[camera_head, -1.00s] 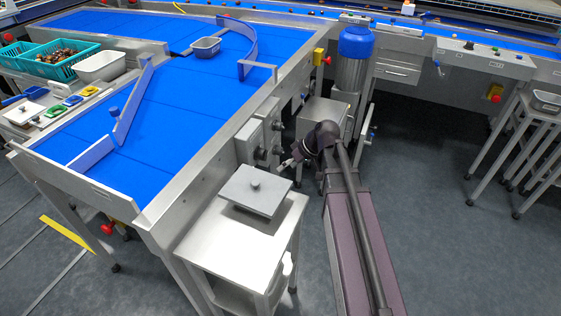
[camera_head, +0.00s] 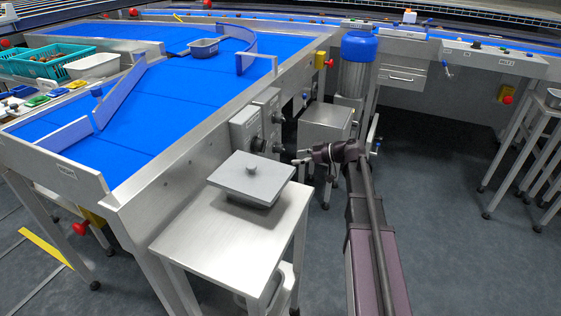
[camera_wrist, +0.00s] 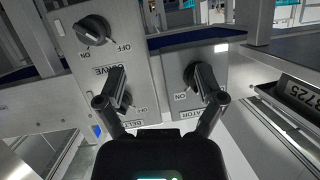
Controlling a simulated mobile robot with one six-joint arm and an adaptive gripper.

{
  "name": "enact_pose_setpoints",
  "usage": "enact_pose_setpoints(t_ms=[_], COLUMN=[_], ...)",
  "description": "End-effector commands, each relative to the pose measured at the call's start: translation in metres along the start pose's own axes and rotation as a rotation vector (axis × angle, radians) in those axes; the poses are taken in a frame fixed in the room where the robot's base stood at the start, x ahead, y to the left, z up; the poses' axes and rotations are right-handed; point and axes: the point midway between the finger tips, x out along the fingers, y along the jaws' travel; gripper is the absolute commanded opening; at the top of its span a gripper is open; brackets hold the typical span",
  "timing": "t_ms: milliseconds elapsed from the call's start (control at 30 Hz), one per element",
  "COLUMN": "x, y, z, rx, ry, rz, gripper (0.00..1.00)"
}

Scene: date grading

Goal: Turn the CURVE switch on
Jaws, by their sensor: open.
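The wrist view shows a grey control panel upside down. A second knob (camera_wrist: 125,98), labelled "BELT", is partly behind my left finger, and a third knob (camera_wrist: 191,75) is behind my right finger. My gripper (camera_wrist: 160,74) is open and empty, its fingers below and right of the "RVE" knob. In the head view my gripper (camera_head: 297,157) is just right of the switch boxes (camera_head: 246,130).
A small steel table (camera_head: 190,225) bearing a lidded grey tray (camera_head: 250,180) stands in front of the switch boxes. The blue conveyor (camera_head: 140,110) lies left. A blue-topped cylinder (camera_head: 358,48) stands behind my arm.

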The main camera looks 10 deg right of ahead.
Motion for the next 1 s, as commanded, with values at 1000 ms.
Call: enact_pose_setpoints(t_ms=[1000], x=[-0.025], y=[0.09], z=[0.049], rx=[-0.31], ry=[0.34], rz=[0.132], gripper=[0.87])
